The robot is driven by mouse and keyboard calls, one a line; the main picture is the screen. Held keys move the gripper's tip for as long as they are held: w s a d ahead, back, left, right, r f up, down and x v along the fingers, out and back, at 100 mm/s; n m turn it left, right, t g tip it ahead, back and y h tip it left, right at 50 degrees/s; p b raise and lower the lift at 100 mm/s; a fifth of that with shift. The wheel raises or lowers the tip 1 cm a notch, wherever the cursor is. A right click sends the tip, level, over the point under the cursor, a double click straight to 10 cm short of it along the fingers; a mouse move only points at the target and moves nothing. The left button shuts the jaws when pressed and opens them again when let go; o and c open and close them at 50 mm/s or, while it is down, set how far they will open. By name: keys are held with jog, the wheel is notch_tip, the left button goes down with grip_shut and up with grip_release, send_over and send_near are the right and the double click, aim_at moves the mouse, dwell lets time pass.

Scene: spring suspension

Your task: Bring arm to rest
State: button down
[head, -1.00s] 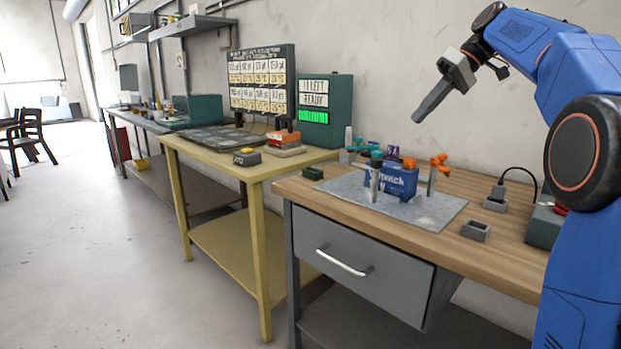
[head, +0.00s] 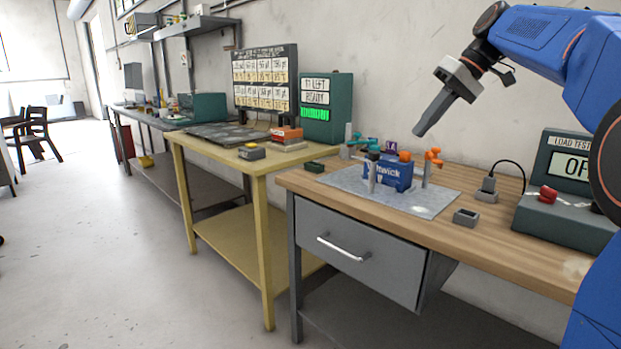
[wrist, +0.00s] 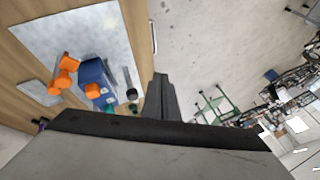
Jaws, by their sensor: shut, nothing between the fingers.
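My gripper (head: 424,129) is shut and empty. In the head view it hangs in the air above the wooden workbench, clear of everything, pointing down and to the left. My blue arm reaches in from the right edge. In the wrist view the closed fingers (wrist: 161,98) point up the picture, with the bench at the left and the floor at the right.
Below the gripper, a blue vise (head: 388,172) and orange-topped tools (head: 432,163) stand on a grey mat (head: 437,201). A load tester (head: 566,185) stands at the right. A yellow bench (head: 222,153) adjoins at the left. Open floor (head: 110,260) lies further left.

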jog(key=s+d+f+m+t+h, duration=0.2)
jog(key=s+f+m+h, duration=0.3)
jog(key=s+f, duration=2.9)
jog(key=shift+f+m+t+h, duration=0.4)
jog(key=shift+t+h, duration=0.2)
jog(key=shift+h, duration=0.1)
jog(key=shift+s, duration=0.1)
